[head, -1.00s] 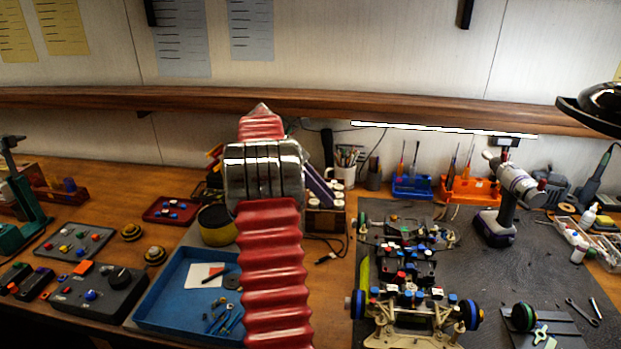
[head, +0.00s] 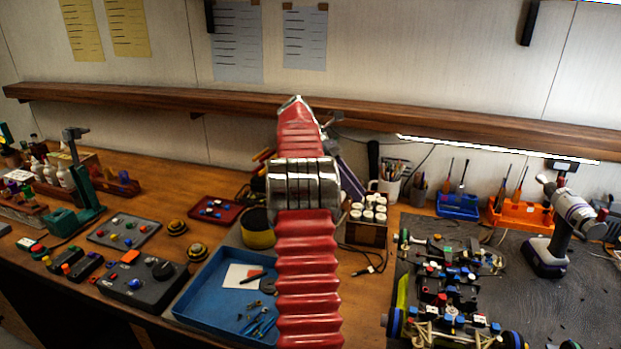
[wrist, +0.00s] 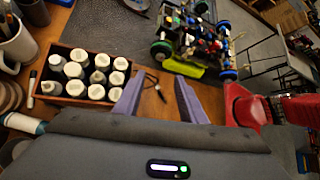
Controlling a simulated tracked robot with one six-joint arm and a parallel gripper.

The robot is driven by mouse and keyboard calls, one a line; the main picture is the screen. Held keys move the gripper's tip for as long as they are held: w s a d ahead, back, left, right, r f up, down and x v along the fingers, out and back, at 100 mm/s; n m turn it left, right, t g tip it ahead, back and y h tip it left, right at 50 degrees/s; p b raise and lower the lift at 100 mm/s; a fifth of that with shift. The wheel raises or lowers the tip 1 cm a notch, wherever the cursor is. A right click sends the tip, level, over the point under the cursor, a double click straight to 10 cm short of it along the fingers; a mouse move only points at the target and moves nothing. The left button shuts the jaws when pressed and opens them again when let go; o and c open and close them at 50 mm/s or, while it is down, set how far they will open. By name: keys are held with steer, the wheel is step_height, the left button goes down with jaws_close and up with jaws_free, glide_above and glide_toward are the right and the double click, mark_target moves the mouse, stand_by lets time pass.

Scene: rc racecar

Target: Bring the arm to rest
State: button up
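My red ribbed arm with its silver joint rises through the middle of the head view, above the bench. My gripper (wrist: 157,88) shows in the wrist view as two purple fingers spread apart, with bare bench and a thin dark cable between them. Nothing is held. In the head view the gripper is mostly hidden behind my arm; only a purple part shows at its right side. In the wrist view, a wooden box of white-capped bottles (wrist: 88,75) lies left of the fingers, and the racecar chassis (wrist: 195,45) is beyond them to the right.
The blue tray (head: 205,288) lies left of my arm and the black control box (head: 143,282) beside it. The chassis (head: 452,290) stands on the dark mat at right, near a power drill (head: 560,230). A wooden shelf (head: 200,105) runs along the wall behind.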

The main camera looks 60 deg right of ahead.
stand_by(0.3)
steer(key=w+a+r+t+h, duration=0.1)
steer(key=w+a+r+t, duration=0.1)
steer(key=w+a, duration=0.5)
steer(key=w+a+r+t+h, duration=0.1)
steer(key=w+a+t+h, duration=0.15)
steer(key=a, duration=0.85)
steer(key=w+a+r+t+h, duration=0.1)
steer(key=w+a+r+t, duration=0.15)
steer(key=w+a, duration=0.45)
steer(key=s+a+f+m+t+y, duration=0.1)
steer(key=s+a+f+t, duration=0.1)
steer(key=a, duration=0.8)
steer(key=s+a+f+m+t+y, duration=0.1)
steer(key=s+a+f+t, duration=0.2)
steer(key=a, duration=0.8)
steer(key=s+a+f+m+t+y, duration=0.2)
steer(key=s+a+f+t, duration=0.1)
steer(key=a, duration=0.8)
steer(key=shift+s, duration=0.55)
steer(key=shift+f, duration=0.1)
steer(key=shift+c, duration=0.7)
